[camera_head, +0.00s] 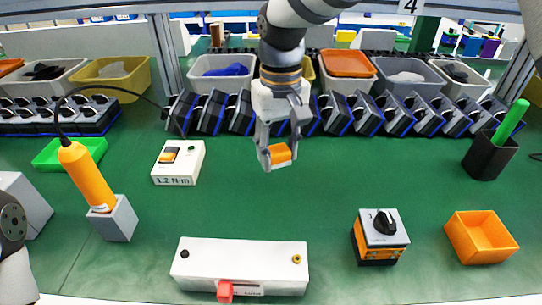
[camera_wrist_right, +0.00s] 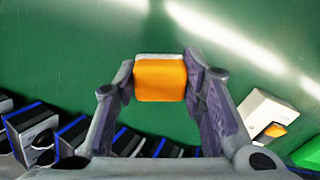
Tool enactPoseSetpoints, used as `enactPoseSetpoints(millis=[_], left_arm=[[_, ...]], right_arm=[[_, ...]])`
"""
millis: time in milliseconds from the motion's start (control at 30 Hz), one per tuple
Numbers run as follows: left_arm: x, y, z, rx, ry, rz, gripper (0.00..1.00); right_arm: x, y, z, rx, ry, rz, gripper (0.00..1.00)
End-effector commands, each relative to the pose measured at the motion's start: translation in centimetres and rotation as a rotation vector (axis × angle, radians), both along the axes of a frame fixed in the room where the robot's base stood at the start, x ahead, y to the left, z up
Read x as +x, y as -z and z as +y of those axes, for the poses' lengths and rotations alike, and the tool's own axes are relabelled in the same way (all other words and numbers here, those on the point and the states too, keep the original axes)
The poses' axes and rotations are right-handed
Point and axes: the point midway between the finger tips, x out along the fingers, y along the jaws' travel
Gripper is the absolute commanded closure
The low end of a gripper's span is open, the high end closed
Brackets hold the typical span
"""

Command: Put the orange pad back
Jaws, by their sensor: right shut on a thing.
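The pad appears held above the table, clear of other things. My left gripper is not in view; only part of my left arm shows at the left edge.
An orange tray (camera_head: 480,238) and a rotary switch (camera_head: 381,236) stand at the right front. A white fixture with a red clamp (camera_head: 240,265) lies at front centre. A torque meter (camera_head: 178,162), orange screwdriver (camera_head: 86,175) and green tray (camera_head: 70,153) are left. Several dark switch units line the back.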

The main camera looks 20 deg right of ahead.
Motion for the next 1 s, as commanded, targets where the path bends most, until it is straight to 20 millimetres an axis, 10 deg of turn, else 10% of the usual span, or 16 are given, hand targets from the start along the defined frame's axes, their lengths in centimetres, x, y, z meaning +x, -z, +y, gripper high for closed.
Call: enactPoseSetpoints(millis=[433,767,800,1000], left_arm=[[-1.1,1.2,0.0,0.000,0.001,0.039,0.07],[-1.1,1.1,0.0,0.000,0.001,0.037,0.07],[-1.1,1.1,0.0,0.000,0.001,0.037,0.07],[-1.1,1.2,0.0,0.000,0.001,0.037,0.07]], right_arm=[[2.7,6.0,-1.1,-0.001,0.000,-0.003,0.96],[2.7,6.4,-1.0,0.000,0.000,-0.007,0.96],[2.8,6.5,-1.0,0.000,0.000,-0.008,0.60],[2.8,6.4,-1.0,0.000,0.000,-0.008,0.43]])
